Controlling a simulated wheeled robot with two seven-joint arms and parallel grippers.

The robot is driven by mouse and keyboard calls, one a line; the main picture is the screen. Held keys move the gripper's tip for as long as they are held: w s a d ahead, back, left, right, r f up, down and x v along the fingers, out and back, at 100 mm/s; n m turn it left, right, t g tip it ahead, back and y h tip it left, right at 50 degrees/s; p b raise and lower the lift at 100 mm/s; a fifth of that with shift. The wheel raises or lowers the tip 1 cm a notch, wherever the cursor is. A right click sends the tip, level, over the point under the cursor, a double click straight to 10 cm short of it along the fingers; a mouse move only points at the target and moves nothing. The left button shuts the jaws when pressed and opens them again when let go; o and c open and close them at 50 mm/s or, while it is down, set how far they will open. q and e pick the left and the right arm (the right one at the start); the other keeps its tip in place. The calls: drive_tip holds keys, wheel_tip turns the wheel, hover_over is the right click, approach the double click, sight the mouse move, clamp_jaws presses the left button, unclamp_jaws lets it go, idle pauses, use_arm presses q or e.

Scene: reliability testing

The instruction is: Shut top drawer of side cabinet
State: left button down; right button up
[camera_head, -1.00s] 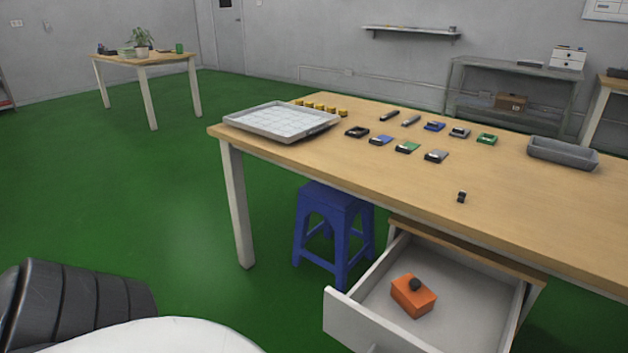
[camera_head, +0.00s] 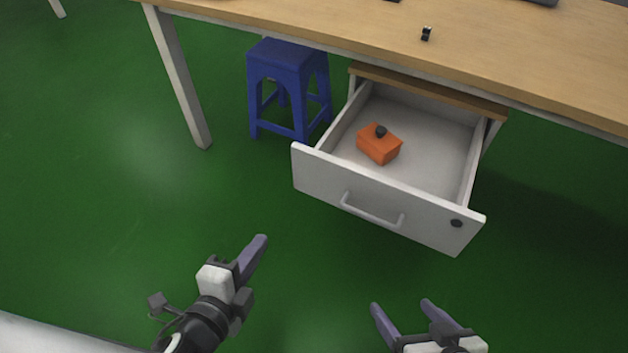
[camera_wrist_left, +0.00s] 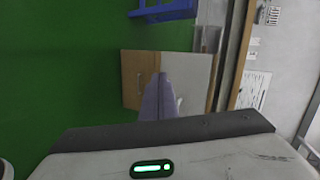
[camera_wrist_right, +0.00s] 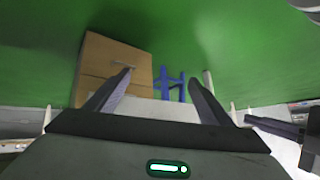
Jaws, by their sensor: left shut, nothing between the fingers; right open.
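The top drawer's white front (camera_head: 330,180) faces me in the head view, with a grey bar handle (camera_head: 372,215) and a dark round lock at its right. The drawer is pulled well out from under the table, and its inside is visible. An orange box (camera_head: 378,147) with a dark knob lies in it. My left gripper (camera_head: 256,248) is shut and empty, below and left of the drawer front, apart from it. Its closed fingers show in the left wrist view (camera_wrist_left: 158,98). My right gripper (camera_head: 402,307) is open and empty, below the drawer front, not touching it. Its spread fingers show in the right wrist view (camera_wrist_right: 160,90).
The wooden table (camera_head: 300,15) stands above and behind the drawer, with a small black item (camera_head: 426,34) on top. A blue stool (camera_head: 285,75) stands left of the drawer, near the table leg (camera_head: 178,80). The green floor (camera_head: 110,210) before the drawer is clear.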

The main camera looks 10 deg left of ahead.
use_arm(q)
wheel_tip(320, 180, up, 3)
drive_tip(key=w+d+m+t+h+b, duration=0.1)
drive_tip(key=w+d+m+t+b, duration=0.1)
drive_tip(key=m, duration=0.8)
drive_tip(key=m+t+h+p, duration=0.2)
drive_tip(key=m+h, duration=0.1)
drive_tip(key=m, duration=0.8)
approach(329, 162)
drive_tip(key=x, duration=0.5)
drive_tip(key=shift+x, duration=0.8)
use_arm(e)
drive_tip(key=shift+a+f, duration=0.15)
drive_tip(key=shift+f, duration=0.05)
